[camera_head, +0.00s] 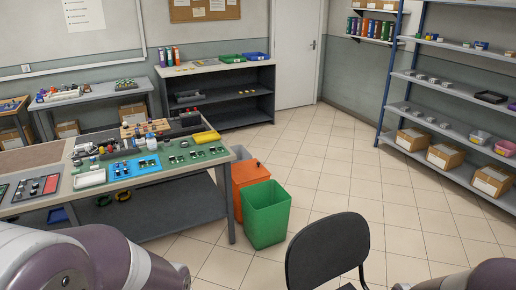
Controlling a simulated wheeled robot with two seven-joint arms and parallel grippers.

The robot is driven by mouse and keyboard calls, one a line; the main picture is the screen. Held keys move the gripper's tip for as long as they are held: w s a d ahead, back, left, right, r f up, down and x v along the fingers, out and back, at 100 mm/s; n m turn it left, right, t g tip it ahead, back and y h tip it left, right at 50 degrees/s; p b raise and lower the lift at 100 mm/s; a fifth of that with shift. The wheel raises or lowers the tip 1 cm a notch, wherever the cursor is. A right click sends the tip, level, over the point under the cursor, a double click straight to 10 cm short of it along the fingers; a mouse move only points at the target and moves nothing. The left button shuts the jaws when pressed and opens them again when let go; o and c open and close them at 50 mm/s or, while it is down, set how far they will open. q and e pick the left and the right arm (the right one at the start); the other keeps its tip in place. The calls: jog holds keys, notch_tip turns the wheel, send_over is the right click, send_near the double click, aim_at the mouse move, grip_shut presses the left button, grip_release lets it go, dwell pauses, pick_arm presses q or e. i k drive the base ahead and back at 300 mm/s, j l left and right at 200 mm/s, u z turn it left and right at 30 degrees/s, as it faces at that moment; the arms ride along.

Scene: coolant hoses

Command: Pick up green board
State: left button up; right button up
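A green board or mat (203,157) lies flat on the near workbench at the left, with small dark and light parts on it. A blue tray (122,168) holding small parts lies on its left portion. A smaller green piece (126,84) lies on the far bench at the back left; it is too small to tell whether it is a board. Neither of my grippers is in view. Only purple and grey links of my arms show at the bottom left and bottom right.
An orange bin (249,177) and a green bin (266,213) stand at the workbench's right end. A dark chair (327,250) stands in front of me. A blue-framed shelf (455,90) stands at the right. The tiled floor (345,160) between is clear.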

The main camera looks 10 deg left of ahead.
aim_at(213, 150)
jog(key=i+j+z, duration=0.75)
jog(key=j, duration=0.4)
jog(key=i+j+z, duration=0.25)
jog(key=j, duration=0.25)
jog(key=i+j, duration=0.15)
jog(key=j, duration=0.25)
jog(key=i+j, duration=0.2)
jog(key=j, duration=0.2)
jog(key=i+j, duration=0.15)
jog(key=j, duration=0.2)
jog(key=i+j, duration=0.2)
jog(key=j, duration=0.2)
jog(key=i+j+z, duration=0.1)
jog(key=j, duration=0.3)
jog(key=i+j, duration=0.2)
jog(key=j, duration=0.2)
jog(key=i+j, duration=0.15)
jog(key=j, duration=0.25)
